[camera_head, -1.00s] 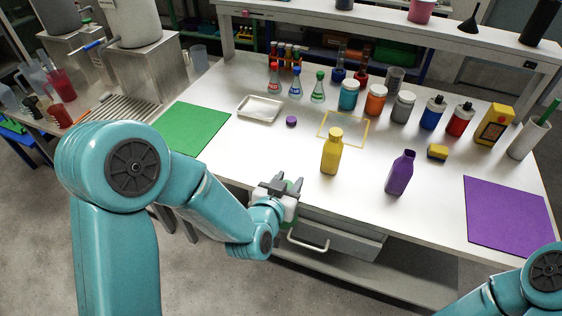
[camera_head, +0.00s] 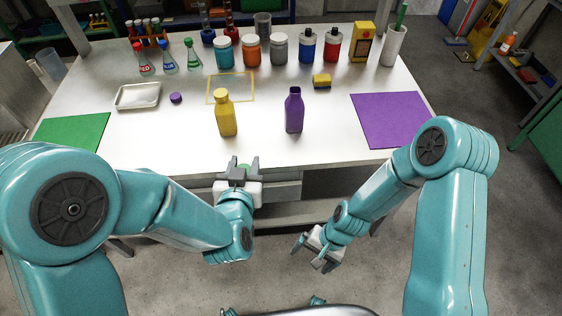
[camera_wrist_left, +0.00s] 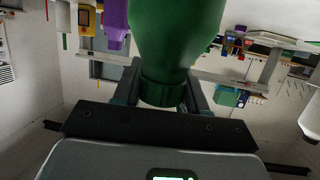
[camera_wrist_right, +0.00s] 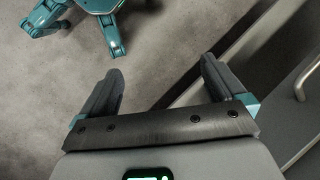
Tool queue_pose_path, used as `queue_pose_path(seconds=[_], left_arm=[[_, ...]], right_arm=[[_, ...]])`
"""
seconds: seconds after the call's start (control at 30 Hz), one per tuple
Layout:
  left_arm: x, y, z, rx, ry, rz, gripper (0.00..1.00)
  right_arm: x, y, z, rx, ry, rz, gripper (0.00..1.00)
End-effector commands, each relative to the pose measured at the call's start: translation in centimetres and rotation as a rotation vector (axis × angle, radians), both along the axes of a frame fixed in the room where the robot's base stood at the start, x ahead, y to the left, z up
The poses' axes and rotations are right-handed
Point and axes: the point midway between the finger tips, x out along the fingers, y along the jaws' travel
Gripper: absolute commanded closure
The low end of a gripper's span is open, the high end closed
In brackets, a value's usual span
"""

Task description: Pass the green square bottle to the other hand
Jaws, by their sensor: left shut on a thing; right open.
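My left gripper (camera_head: 238,172) is at the table's front edge, shut on the green bottle. In the left wrist view the green bottle (camera_wrist_left: 178,35) fills the upper middle, its neck and cap between the two fingers. My right gripper (camera_head: 316,254) is open and empty, low in front of the table and to the right of the left gripper.
A yellow bottle (camera_head: 226,115) and an open purple bottle (camera_head: 294,112) stand near the front edge of the white table (camera_head: 190,150). A purple mat (camera_head: 390,120) lies right and a green mat (camera_head: 75,130) left. Jars and flasks line the back.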

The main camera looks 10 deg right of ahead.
Motion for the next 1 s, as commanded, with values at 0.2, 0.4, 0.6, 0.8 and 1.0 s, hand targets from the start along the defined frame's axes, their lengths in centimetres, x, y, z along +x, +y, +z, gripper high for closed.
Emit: queue_pose_path(seconds=[0.2, 0.4, 0.6, 0.8, 1.0], left_arm=[[0.0, 0.0, 0.0, 0.0, -0.001, 0.0, 1.0], [0.0, 0.0, 0.0, 0.0, -0.001, 0.0, 1.0], [0.0, 0.0, 0.0, 0.0, -0.001, 0.0, 1.0], [0.0, 0.0, 0.0, 0.0, -0.001, 0.0, 1.0], [0.0, 0.0, 0.0, 0.0, -0.001, 0.0, 1.0]], right_arm=[[7.5, 2.2, 5.5, 0.174, 0.283, -0.362, 0.03], [13.4, 4.5, 14.4, 0.411, 0.522, -0.537, 0.03], [15.9, 5.1, 20.8, 0.558, 0.661, -0.559, 0.03], [16.2, 5.9, 22.4, 0.594, 0.702, -0.552, 0.03], [15.3, 9.1, 21.0, 0.592, 0.704, -0.55, 0.03]])
